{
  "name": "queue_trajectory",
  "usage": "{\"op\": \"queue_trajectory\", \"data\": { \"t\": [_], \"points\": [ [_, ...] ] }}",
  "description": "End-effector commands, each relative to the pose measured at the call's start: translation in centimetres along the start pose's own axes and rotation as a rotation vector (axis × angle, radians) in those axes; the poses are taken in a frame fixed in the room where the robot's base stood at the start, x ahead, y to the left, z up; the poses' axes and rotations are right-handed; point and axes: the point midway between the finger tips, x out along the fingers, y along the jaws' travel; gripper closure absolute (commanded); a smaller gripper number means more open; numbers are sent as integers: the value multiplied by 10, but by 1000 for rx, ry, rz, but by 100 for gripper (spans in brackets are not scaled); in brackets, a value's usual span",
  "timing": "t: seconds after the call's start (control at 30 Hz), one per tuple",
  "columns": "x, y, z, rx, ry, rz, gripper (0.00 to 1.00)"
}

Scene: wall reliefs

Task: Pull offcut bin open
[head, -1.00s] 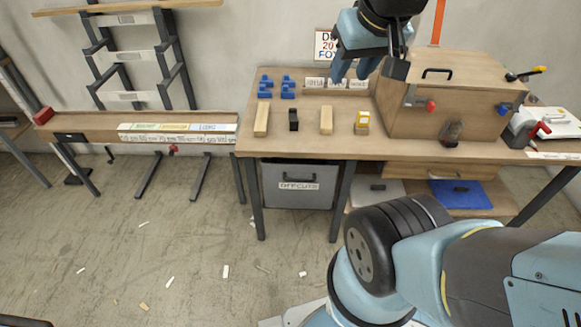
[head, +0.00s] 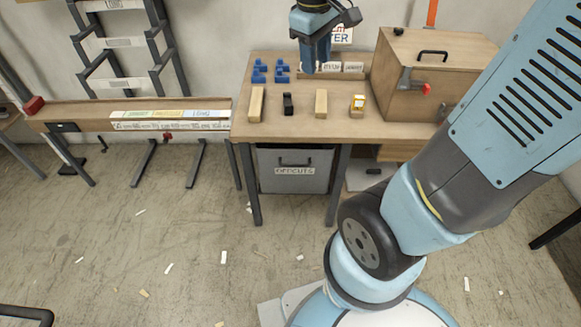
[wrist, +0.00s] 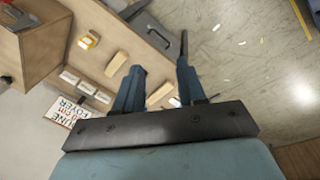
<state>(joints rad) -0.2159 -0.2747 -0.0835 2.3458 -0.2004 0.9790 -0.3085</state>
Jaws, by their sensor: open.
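The offcut bin (head: 294,172) is a grey box labelled OFFCUTS, under the left part of the workbench (head: 330,131). Its dark handle (head: 294,163) is on the front face, near the top. The bin appears pushed in between the bench legs. My gripper (head: 309,70) is above the back of the benchtop, pointing down, well above and behind the bin's front. In the wrist view my gripper (wrist: 158,78) has its two blue fingers apart with nothing between them.
Blue blocks (head: 282,74), wooden blocks (head: 321,103) and a black block (head: 288,103) stand on the benchtop. A wooden cabinet (head: 425,75) stands at the right. The floor before the bin (head: 240,240) is clear except for small scraps.

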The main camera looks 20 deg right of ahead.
Motion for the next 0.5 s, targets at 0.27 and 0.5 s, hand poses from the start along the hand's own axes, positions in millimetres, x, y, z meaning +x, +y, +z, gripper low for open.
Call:
{"op": "queue_trajectory", "data": {
  "t": [0.27, 0.5],
  "points": [
    [50, -1, -46, -277, -188, 4, 60],
    [98, -8, -80, -518, -347, 9, 60]
  ]
}}
